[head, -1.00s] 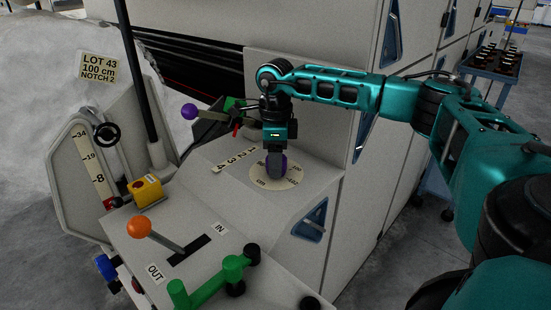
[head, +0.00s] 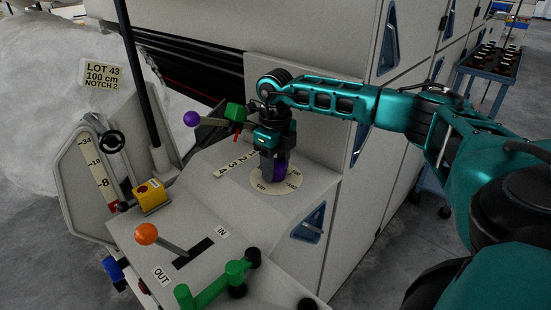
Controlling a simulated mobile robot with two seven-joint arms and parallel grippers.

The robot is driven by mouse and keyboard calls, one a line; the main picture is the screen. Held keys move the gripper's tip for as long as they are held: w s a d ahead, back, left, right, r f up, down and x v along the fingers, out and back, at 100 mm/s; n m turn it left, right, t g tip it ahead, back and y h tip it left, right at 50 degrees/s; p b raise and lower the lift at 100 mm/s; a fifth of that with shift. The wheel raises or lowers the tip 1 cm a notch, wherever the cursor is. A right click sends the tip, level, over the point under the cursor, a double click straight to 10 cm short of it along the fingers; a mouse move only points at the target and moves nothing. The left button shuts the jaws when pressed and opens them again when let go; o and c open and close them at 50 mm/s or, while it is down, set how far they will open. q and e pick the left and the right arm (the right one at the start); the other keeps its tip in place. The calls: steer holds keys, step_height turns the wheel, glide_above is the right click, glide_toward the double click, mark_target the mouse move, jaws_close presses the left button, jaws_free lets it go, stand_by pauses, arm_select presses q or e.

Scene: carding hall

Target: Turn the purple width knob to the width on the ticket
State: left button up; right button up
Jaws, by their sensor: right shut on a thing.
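The purple width knob (head: 279,172) sits at the centre of a round cream dial (head: 262,187) marked in cm on the sloped grey panel. My right gripper (head: 273,170) points down from above and is shut on the knob, hiding much of it. The dial numbers are too small and partly covered, so I cannot read the setting. The ticket (head: 102,76) at the upper left reads LOT 43, 100 cm, NOTCH 2. My left gripper is not in view.
A purple-ball lever (head: 191,118) and a numbered notch strip (head: 232,166) lie left of the dial. A blue trolley (head: 490,68) is at the upper right.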

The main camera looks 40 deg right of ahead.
steer(key=m+p, duration=0.1)
steer(key=m, duration=0.3)
steer(key=shift+r+p, duration=0.15)
steer(key=shift+p, duration=0.15)
steer(key=shift+m, duration=0.3)
steer(key=shift+w, duration=0.1)
steer(key=o, duration=1)
